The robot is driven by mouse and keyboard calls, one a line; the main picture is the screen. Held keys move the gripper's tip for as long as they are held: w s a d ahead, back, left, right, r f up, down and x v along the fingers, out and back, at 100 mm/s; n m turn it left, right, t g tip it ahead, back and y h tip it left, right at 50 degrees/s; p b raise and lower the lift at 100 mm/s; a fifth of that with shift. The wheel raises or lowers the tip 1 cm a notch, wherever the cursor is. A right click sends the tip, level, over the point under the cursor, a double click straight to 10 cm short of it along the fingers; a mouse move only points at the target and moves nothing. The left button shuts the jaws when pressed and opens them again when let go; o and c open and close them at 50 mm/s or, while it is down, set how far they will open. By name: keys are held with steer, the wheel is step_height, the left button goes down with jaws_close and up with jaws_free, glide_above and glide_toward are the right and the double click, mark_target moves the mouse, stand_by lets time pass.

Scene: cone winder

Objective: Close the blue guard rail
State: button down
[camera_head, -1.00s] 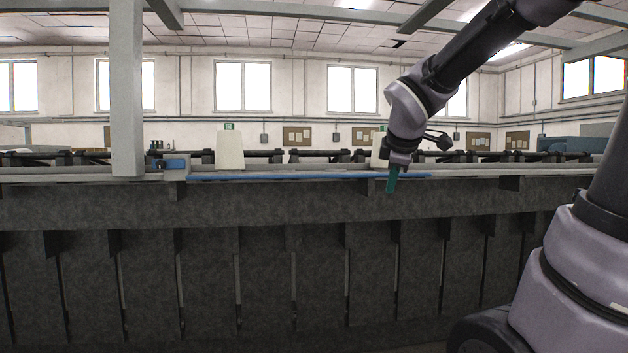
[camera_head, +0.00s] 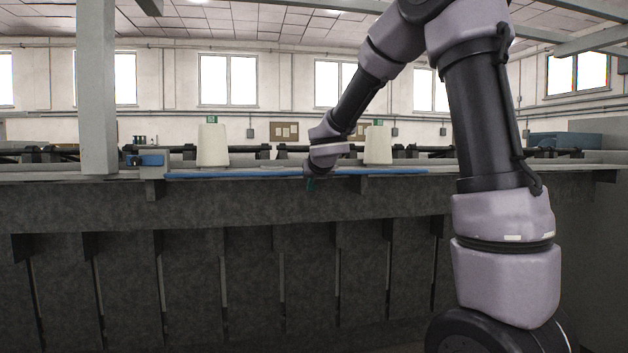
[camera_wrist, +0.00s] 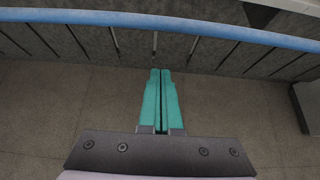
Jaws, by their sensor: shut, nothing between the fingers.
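The blue guard rail (camera_head: 225,174) is a long thin bar along the front top edge of the dark machine in the head view. In the wrist view the rail (camera_wrist: 190,20) runs across the top of the picture. My gripper (camera_head: 310,186) has teal fingers and is at the front of the rail, a little right of its middle. In the wrist view my gripper (camera_wrist: 159,72) is shut with nothing between its fingers. Contact with the rail is not visible.
The dark machine front (camera_head: 200,210) fills the lower half of the head view. Two pale cones (camera_head: 213,145) stand behind the rail. A grey post (camera_head: 96,90) rises at the left, beside a small blue block (camera_head: 152,160). Bare floor (camera_wrist: 60,120) shows below my gripper.

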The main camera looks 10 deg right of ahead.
steer(key=shift+w+r, duration=0.55)
steer(key=shift+w, duration=0.4)
steer(key=shift+w+r, duration=0.5)
steer(key=shift+w, duration=0.4)
steer(key=shift+a+r, duration=0.1)
steer(key=shift+r, duration=0.05)
